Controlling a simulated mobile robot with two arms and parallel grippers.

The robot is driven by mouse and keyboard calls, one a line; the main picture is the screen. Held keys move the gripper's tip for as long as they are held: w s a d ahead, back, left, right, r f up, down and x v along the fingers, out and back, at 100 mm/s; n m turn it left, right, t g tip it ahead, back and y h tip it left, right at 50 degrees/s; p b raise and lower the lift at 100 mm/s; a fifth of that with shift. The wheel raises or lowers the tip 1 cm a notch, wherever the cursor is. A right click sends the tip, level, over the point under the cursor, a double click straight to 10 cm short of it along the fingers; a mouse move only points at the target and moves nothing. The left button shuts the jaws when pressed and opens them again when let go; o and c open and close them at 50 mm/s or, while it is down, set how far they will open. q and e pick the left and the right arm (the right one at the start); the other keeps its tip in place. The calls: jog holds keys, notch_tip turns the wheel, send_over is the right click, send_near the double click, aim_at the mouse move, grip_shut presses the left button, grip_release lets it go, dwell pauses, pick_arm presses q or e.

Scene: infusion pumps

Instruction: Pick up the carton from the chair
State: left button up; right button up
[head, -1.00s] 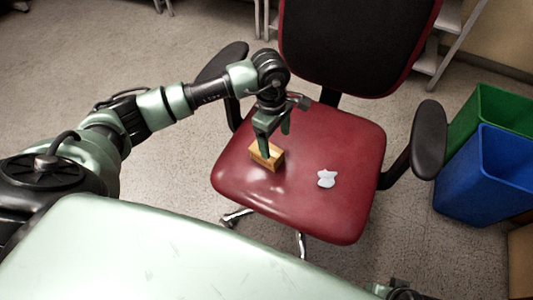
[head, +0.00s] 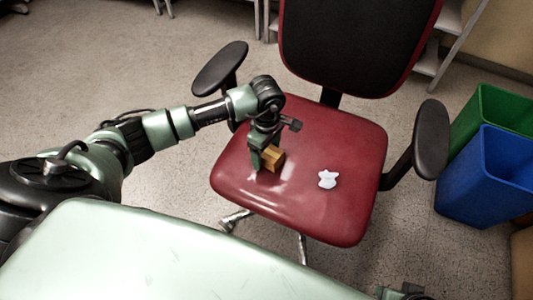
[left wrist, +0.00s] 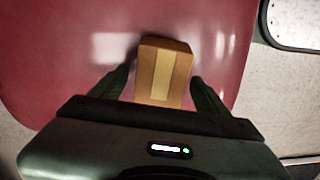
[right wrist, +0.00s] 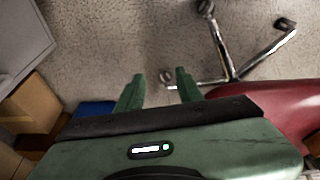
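The carton (head: 273,158) is a small yellow-brown box on the left part of the red chair seat (head: 340,135). In the left wrist view the carton (left wrist: 163,72) shows a paler strip down its top and lies between my open fingers. My left gripper (head: 262,160) is low over the seat at the carton and partly covers it in the head view. Its fingers (left wrist: 160,85) stand apart on both sides of the carton, with gaps visible. My right gripper (right wrist: 158,88) is open and empty above the floor, near the chair's base.
A small white object (head: 328,179) lies on the seat to the right of the carton. The chair's armrests (head: 220,68) and backrest (head: 358,40) rise around the seat. A blue bin (head: 487,180) and a green bin (head: 505,108) stand at the right.

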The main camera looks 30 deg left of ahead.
pick_arm(q)
jog(key=c, duration=1.2)
jog(key=shift+r, duration=0.15)
